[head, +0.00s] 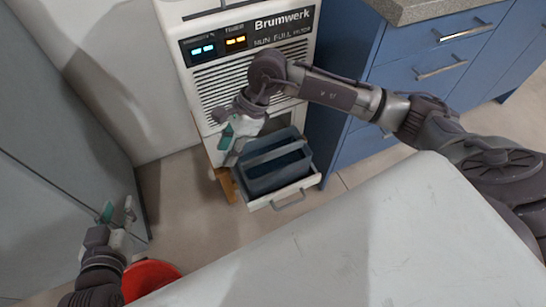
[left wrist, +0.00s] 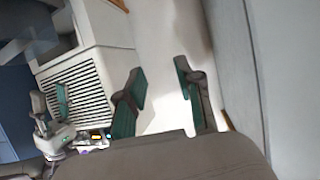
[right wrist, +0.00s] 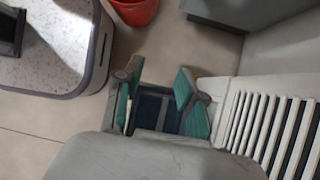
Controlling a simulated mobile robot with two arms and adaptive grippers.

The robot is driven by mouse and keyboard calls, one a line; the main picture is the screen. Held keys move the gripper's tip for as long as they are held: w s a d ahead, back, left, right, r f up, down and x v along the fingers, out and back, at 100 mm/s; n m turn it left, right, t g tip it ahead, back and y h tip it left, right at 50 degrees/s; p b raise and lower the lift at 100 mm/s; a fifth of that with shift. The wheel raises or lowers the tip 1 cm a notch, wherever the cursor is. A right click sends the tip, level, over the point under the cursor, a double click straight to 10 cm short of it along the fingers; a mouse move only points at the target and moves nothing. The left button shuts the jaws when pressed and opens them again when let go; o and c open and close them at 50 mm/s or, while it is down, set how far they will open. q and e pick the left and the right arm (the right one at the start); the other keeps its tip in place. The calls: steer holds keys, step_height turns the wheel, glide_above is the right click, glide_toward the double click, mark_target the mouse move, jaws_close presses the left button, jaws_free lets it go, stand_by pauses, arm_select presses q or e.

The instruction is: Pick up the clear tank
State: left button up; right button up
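The clear tank (head: 262,178) looks blue-grey and see-through, with a bar across its top. It sits in the pulled-out white drawer (head: 311,181) at the foot of the white Brumwerk unit (head: 245,78). My right gripper (head: 230,140) is open and empty, above and beside the tank's left back side in the head view. In the right wrist view, part of the tank (right wrist: 158,112) shows between and beyond the open green-padded fingers; I cannot tell if they touch it. My left gripper (head: 117,212) is open and empty at the far left, away from the tank.
A red bucket (head: 150,278) stands on the floor at lower left; it also shows in the right wrist view (right wrist: 136,8). Blue cabinets (head: 430,65) stand right of the unit. A grey cabinet (head: 60,215) is at left. Floor between bucket and drawer is clear.

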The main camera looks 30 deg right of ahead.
mark_target(273, 152)
steer(key=w+d+f+h, duration=0.1)
steer(key=d+h, duration=0.2)
steer(key=d, duration=0.3)
steer(key=w+d+h, duration=0.2)
steer(key=d+h, duration=0.1)
steer(key=d, duration=0.4)
steer(key=shift+n, duration=0.3)
steer(key=f+b, duration=0.1)
steer(key=f, duration=0.3)
steer(key=f+b, duration=0.1)
steer(key=f, duration=0.2)
steer(key=shift+s+f, duration=0.2)
steer(key=shift+f, duration=0.2)
steer(key=shift+f+b, duration=0.35)
steer(key=f+b, duration=0.1)
steer(key=f, duration=0.3)
steer(key=shift+s+a+f+b, duration=0.2)
steer(key=shift+b, duration=0.15)
steer(key=shift+f, duration=0.2)
arm_select(q)
step_height(273, 152, up, 19)
steer(key=s+d+t+h, duration=0.1)
steer(key=t+h, duration=0.3)
steer(key=t, duration=0.8)
steer(key=shift+s+d+f, duration=0.2)
steer(key=shift+s+d, duration=0.2)
steer(key=shift+d, duration=0.15)
arm_select(e)
jaws_close()
steer(key=shift+r, duration=0.1)
